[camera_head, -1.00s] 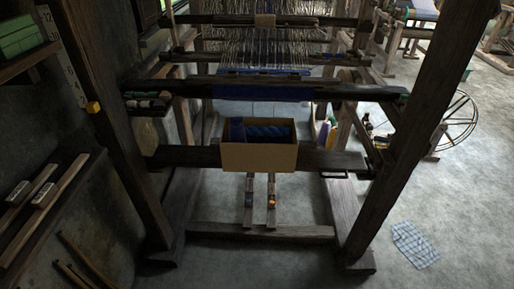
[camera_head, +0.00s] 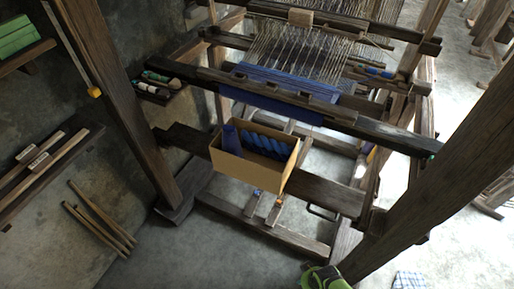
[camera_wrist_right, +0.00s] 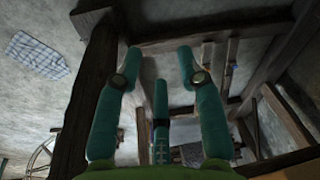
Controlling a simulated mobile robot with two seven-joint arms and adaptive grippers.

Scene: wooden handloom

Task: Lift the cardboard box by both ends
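The open-topped cardboard box (camera_head: 238,173) sits on the loom's front beam (camera_head: 325,190), near the middle of the head view. Inside it are a dark blue cone (camera_head: 231,138) and twisted blue yarn (camera_head: 264,146). My right gripper (camera_wrist_right: 159,54) shows in the right wrist view with its teal fingers spread apart and nothing between them. A green part of my right arm or hand shows at the bottom edge of the head view, below and right of the box and well apart from it. My left gripper is not in view.
Loom posts stand left (camera_head: 125,110) and right (camera_head: 430,180) of the box. A blue cloth (camera_head: 285,85) lies on the loom behind it. Shelves and leaning sticks (camera_head: 98,222) line the left wall. A checked cloth (camera_head: 409,281) lies on the floor at right.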

